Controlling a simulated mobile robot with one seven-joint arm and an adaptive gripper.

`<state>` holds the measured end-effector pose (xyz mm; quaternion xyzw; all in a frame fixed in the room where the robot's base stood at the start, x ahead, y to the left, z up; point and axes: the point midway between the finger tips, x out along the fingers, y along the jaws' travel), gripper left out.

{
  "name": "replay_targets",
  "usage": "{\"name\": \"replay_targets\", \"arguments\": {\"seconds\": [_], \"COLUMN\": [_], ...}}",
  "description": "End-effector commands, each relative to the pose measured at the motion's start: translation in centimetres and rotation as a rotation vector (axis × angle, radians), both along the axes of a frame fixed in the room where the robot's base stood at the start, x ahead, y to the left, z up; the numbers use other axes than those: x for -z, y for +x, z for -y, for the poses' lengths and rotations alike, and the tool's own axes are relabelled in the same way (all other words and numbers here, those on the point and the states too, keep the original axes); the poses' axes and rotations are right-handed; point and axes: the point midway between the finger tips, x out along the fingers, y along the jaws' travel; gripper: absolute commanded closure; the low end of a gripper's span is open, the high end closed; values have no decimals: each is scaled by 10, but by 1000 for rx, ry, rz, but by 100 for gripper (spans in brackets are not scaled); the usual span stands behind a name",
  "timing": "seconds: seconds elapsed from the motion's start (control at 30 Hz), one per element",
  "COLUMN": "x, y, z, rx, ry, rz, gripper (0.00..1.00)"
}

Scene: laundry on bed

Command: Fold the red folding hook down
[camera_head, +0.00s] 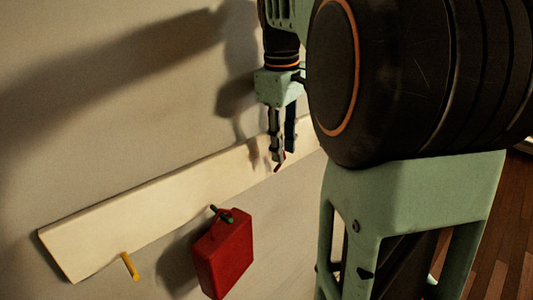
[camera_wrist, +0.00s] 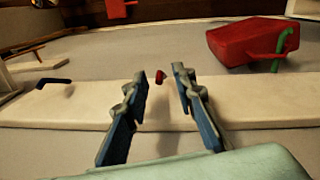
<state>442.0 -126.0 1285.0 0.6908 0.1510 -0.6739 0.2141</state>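A long cream board (camera_head: 130,215) on the wall bears several coloured hooks. The small red folding hook (camera_head: 279,165) shows just below my fingertips in the head view. In the wrist view the red hook (camera_wrist: 160,77) appears as a small red stub between and just beyond my fingertips. My gripper (camera_head: 278,155) points down beside the board. In the wrist view my gripper (camera_wrist: 155,84) is open, with a clear gap between its fingers and nothing held. The hook's base is hard to see, and I cannot tell whether it touches a finger.
A red bag-like item (camera_head: 226,255) hangs at the green hook (camera_head: 222,214). A yellow hook (camera_head: 130,266) sits farther left. A dark hook (camera_wrist: 53,82) lies on the other side of the red hook in the wrist view. The board between these hooks is bare.

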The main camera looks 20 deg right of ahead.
Motion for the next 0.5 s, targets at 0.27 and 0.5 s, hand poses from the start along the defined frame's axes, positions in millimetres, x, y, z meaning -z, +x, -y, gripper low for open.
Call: {"name": "replay_targets", "arguments": {"seconds": [0.27,0.5], "x": [33,37], "y": [1,1], "z": [3,3], "rx": [1,1], "ry": [0,-1], "rz": [-1,1], "gripper": [76,76]}}
